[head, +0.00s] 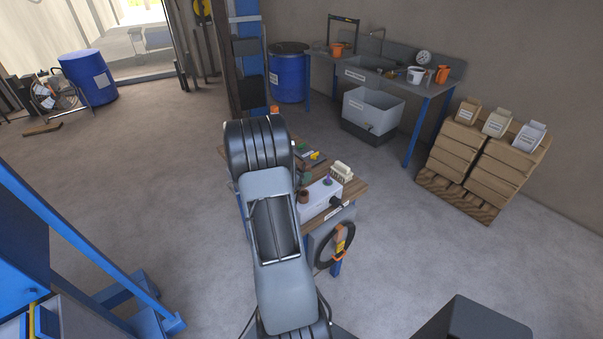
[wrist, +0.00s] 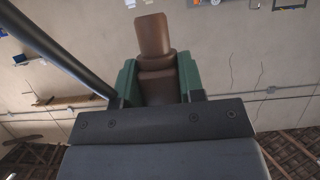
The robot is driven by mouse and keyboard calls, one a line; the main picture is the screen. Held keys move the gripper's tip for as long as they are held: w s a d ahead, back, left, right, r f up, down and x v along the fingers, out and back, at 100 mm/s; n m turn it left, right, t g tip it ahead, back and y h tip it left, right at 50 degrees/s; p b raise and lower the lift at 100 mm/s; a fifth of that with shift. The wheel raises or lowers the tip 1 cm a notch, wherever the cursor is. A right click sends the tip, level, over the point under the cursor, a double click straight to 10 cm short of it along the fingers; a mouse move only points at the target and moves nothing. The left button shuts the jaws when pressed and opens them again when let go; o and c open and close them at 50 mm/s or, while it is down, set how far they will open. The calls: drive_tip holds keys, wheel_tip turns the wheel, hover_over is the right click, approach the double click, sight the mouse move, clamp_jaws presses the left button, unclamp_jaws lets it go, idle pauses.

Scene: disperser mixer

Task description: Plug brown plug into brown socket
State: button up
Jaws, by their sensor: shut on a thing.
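In the wrist view, my gripper (wrist: 157,80) has green fingers shut on the brown plug (wrist: 153,36). The plug's wider part sits between the fingers and its narrower block sticks out past the fingertips. In the head view, a pale box (head: 318,203) stands on the small workbench (head: 354,186), beside my arm. A small brown piece (head: 304,196) shows at the box's left; I cannot tell whether it is the held plug or the brown socket. A purple fitting (head: 327,181) is on top of the box. My arm hides part of the bench and box.
A cream block (head: 342,170) and small green and yellow items (head: 315,155) lie on the bench behind the box. A dark ring (head: 334,237) hangs at its front. A blue drum (head: 288,74), a sink table (head: 435,88) and a loaded pallet (head: 462,193) stand behind.

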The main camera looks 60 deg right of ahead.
sight(302, 190)
drive_tip(key=shift+f+b, duration=0.8)
drive_tip(key=shift+f, duration=0.8)
drive_tip(key=shift+p, duration=0.65)
idle(0.6)
drive_tip(key=shift+f+b, duration=1.4)
drive_tip(key=shift+f, duration=0.7)
drive_tip(key=o, duration=1.1)
drive_tip(key=shift+a, duration=0.1)
drive_tip(key=shift+w+a+r, duration=0.15)
drive_tip(key=shift+a, duration=0.05)
drive_tip(key=b+v, duration=0.1)
drive_tip(key=v, duration=1.2)
